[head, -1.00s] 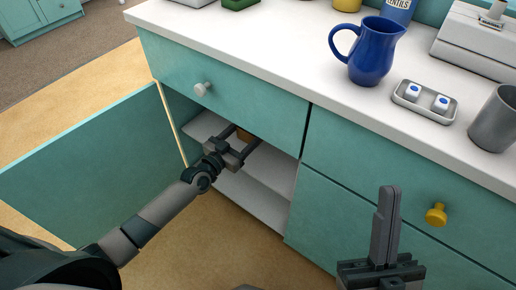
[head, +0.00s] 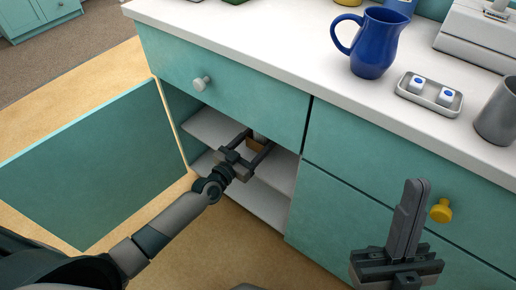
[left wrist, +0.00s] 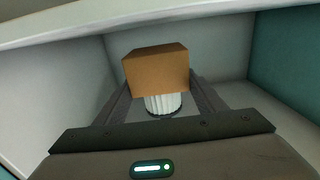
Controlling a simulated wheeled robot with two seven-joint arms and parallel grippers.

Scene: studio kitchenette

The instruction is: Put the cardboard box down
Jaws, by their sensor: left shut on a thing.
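The cardboard box (head: 256,147) is a small brown box, partly hidden by my left gripper in the head view. The box also shows in the left wrist view (left wrist: 156,72), between the fingers. My left gripper (head: 262,144) is shut on it and reaches into the open lower cabinet (head: 213,128), over the white shelf (head: 279,172). I cannot tell whether the box touches a shelf. My right gripper (head: 414,200) is shut and empty, in front of the teal cabinet fronts.
A white ribbed thing (left wrist: 163,104) shows by the box, partly hidden. The cabinet door (head: 95,165) stands open at left; a closed drawer (head: 225,90) is above the opening. The counter holds a blue jug (head: 378,42), a small tray (head: 429,100) and a grey cup (head: 497,115).

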